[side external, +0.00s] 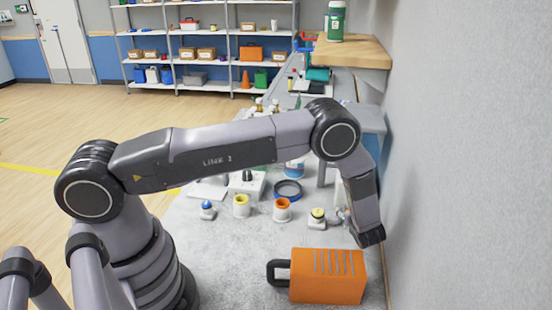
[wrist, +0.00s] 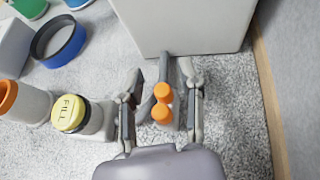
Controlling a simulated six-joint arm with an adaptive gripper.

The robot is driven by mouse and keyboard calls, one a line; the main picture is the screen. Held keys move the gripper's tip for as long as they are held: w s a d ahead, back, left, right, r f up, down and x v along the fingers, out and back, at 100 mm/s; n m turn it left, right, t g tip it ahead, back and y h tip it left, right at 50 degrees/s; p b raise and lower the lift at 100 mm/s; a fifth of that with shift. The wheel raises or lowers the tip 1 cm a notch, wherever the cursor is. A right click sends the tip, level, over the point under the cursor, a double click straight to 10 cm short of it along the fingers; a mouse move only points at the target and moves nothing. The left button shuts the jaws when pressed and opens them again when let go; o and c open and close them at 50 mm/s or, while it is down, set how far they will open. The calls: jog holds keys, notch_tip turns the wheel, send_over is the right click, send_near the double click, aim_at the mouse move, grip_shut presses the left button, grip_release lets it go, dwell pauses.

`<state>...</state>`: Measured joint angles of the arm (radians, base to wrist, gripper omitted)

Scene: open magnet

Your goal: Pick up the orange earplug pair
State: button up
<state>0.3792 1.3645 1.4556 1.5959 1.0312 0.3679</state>
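The orange earplug pair (wrist: 161,103) shows in the wrist view as two small orange pieces lying close together, one above the other in the picture. A grey strip-like part runs beside and above them. My gripper (wrist: 162,98) is open, with one finger on each side of the pair. Gaps show between the fingers and the orange pieces. I cannot tell the height of the fingertips over the pair. In the side external view my wrist hangs at the right of the bench, and the earplug pair cannot be made out there.
A yellow-topped "FILL" container (wrist: 70,113) stands close left of the left finger. A large grey box-like body (wrist: 185,25) lies just beyond the pair. A wall edge (wrist: 268,90) runs along the right. An orange case (side external: 328,277) stands at the bench front.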

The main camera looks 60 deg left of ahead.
jog(key=c, duration=0.6)
jog(key=shift+r, duration=0.1)
